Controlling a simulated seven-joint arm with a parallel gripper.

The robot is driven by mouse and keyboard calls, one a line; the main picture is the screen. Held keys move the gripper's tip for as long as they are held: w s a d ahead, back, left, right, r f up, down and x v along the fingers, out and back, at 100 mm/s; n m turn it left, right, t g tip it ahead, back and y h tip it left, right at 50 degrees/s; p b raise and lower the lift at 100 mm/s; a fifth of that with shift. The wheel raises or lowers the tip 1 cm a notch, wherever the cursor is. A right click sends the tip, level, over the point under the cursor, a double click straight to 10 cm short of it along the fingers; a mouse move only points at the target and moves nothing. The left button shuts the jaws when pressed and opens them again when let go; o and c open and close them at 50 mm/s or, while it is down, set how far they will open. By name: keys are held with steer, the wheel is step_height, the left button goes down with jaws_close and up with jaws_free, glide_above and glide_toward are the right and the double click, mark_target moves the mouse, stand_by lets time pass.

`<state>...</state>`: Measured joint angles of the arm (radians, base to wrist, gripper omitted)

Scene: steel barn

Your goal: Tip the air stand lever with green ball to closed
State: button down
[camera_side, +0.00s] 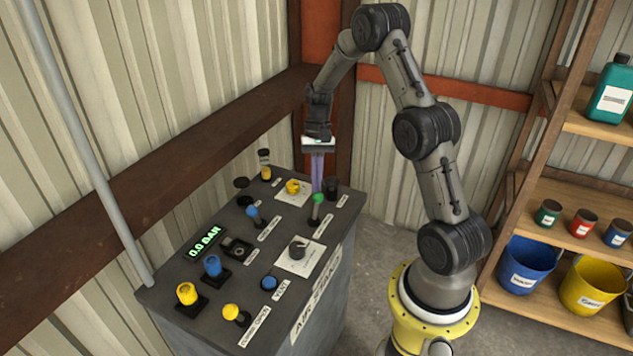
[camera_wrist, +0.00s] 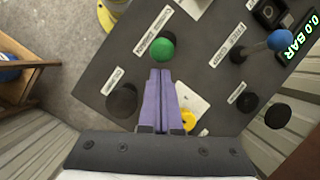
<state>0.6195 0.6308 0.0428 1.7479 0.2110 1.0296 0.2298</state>
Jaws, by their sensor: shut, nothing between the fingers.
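The air stand (camera_side: 180,277) is a dark grey box with a control panel on top. The lever with the green ball (camera_side: 318,199) stands near the panel's right side, its ball on a short stem; the green ball (camera_wrist: 162,50) also shows in the wrist view. My gripper (camera_side: 317,190) points down with its purple fingers together and empty, close to the green ball. In the wrist view my gripper (camera_wrist: 161,72) has its fingertips just below the ball in the picture; whether they touch it I cannot tell.
A lever with a blue ball (camera_side: 252,211), a yellow knob (camera_side: 292,187), a dark cap (camera_side: 332,185) and other controls crowd the panel. A display (camera_side: 206,243) reads 0.0 BAR. Shelves (camera_side: 560,205) with buckets stand at the right.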

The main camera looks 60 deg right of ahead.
steer(key=shift+a+r+h, duration=0.2)
steer(key=shift+a+h, duration=0.1)
steer(key=shift+a+r+h, duration=0.1)
steer(key=shift+a+h, duration=0.15)
steer(key=shift+h, duration=0.05)
steer(key=a+h, duration=0.4)
steer(key=a, duration=0.2)
steer(key=shift+r, duration=0.45)
steer(key=shift+a, duration=0.15)
stand_by(0.5)
steer(key=shift+s, duration=0.1)
